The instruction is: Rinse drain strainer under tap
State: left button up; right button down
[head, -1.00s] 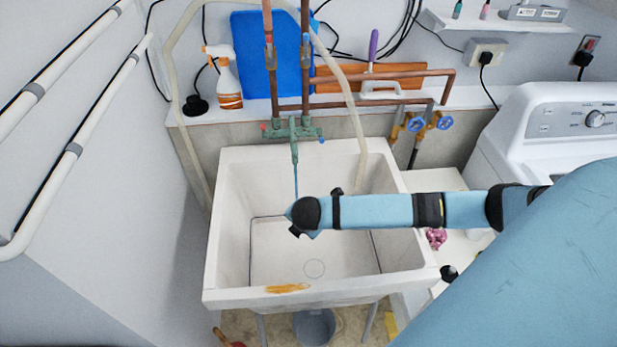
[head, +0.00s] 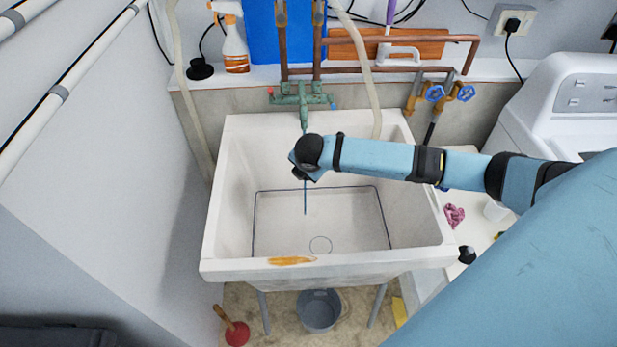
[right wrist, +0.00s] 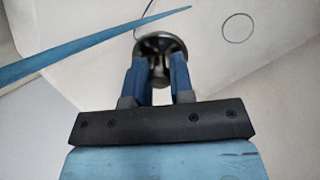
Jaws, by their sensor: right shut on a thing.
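The green tap (head: 303,99) stands at the back of the white utility sink (head: 228,180). A thin blue water stream (head: 305,200) runs from it and shows above and below my right gripper (head: 300,172), over the basin. In the right wrist view my right gripper (right wrist: 158,72) is shut on the dark, round metal drain strainer (right wrist: 160,43). The stream (right wrist: 90,43) passes left of the strainer there and ends at a point just beyond it; I cannot tell whether it touches. The strainer is hidden by the gripper in the head view. My left gripper is not in view.
A pale hose (head: 375,98) hangs into the sink's back right. Copper pipes and blue valves (head: 434,93) are behind it. A spray bottle (head: 235,45) stands on the ledge. A washing machine (head: 570,100) is at right. A bucket (head: 320,310) and plunger (head: 236,332) are below.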

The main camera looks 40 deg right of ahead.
jog(key=shift+w+d+f, duration=0.1)
jog(key=shift+w+d, duration=0.2)
jog(key=shift+w, duration=0.2)
jog(key=shift+w+d, duration=0.15)
jog(key=shift+w, duration=0.2)
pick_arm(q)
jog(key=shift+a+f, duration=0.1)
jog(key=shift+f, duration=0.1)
pick_arm(e)
jog(key=shift+w+d+f, duration=0.2)
jog(key=shift+w+d, duration=0.1)
jog(key=shift+w, duration=0.3)
jog(key=shift+w+d+f, duration=0.15)
jog(key=shift+w+d, duration=0.15)
jog(key=shift+w, duration=0.3)
pick_arm(q)
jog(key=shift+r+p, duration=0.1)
jog(key=shift+p, duration=0.4)
pick_arm(e)
jog(key=shift+s+d, duration=0.1)
jog(key=shift+d, duration=0.1)
